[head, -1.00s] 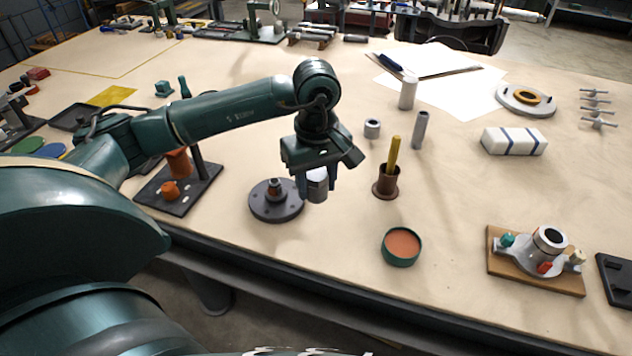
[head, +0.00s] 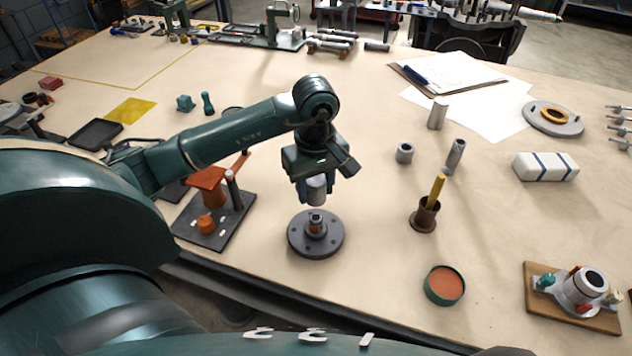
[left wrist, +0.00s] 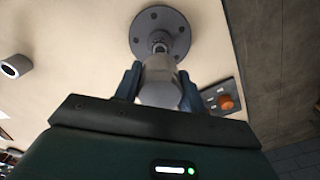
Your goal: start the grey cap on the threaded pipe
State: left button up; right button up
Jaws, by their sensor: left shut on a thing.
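The grey cap (head: 316,190) is held between the fingers of my left gripper (head: 314,187), which is shut on it. It also shows in the left wrist view (left wrist: 160,82), between the fingertips. The threaded pipe (head: 316,222) stands upright on a dark round flange (head: 302,240) with bolt holes. In the head view the cap is just above the pipe's top, roughly in line with it. In the left wrist view the pipe (left wrist: 160,42) shows beyond the cap. I cannot tell whether cap and pipe touch. My right gripper is not in view.
A black stand with orange parts (head: 213,222) is close on the left of the flange. On the right are a brown cup with a yellow stick (head: 427,213), a round orange-filled tin (head: 444,286) and a grey ring (head: 404,153). The table front edge lies near.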

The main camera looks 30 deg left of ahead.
aim_at(316, 217)
pick_arm(q)
jog(key=shift+d+f+b, duration=0.1)
jog(key=shift+f+b, duration=0.25)
jog(key=shift+f, duration=0.25)
notch_tip(316, 217, down, 3)
jog(key=shift+r+b, duration=0.15)
jog(key=shift+b, duration=0.7)
jog(key=shift+f+b, duration=0.35)
jog(key=shift+f, duration=0.25)
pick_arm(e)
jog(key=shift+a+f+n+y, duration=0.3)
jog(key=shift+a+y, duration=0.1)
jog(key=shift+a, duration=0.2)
pick_arm(q)
jog(key=shift+f, duration=0.15)
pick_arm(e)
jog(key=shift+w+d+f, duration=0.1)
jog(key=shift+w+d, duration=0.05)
pick_arm(q)
jog(key=shift+f+b, duration=0.45)
jog(key=shift+b, duration=0.15)
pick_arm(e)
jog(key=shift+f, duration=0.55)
